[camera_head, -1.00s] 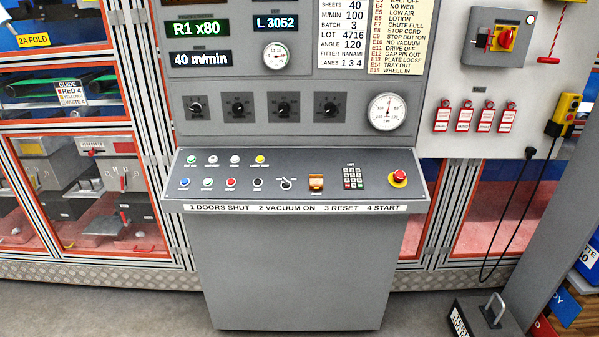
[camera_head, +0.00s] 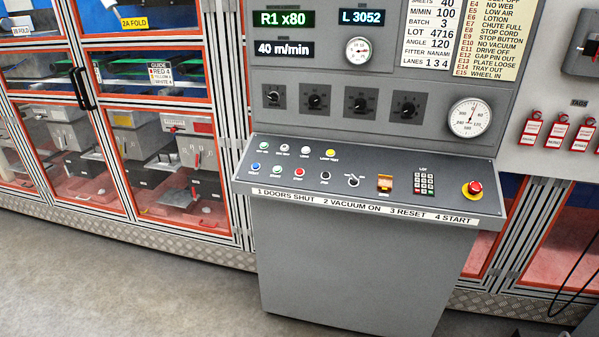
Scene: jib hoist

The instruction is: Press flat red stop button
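The flat red button (camera_head: 299,173) sits in the lower row of the sloped grey console (camera_head: 455,204). A green button (camera_head: 276,170) is on its left and a black button (camera_head: 325,176) on its right. The label by the red button is too small to read surely. A separate red mushroom-shaped button on a yellow base (camera_head: 473,189) stands at the console's right end. My gripper is not in view, and nothing covers the buttons.
The lower row also has a blue button (camera_head: 255,166), a selector knob (camera_head: 352,180), an orange switch (camera_head: 385,182) and a keypad (camera_head: 424,184). An upright panel (camera_head: 410,72) with dials rises behind. Glazed orange-framed doors (camera_head: 150,140) stand left. The floor (camera_head: 150,290) at front left is clear.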

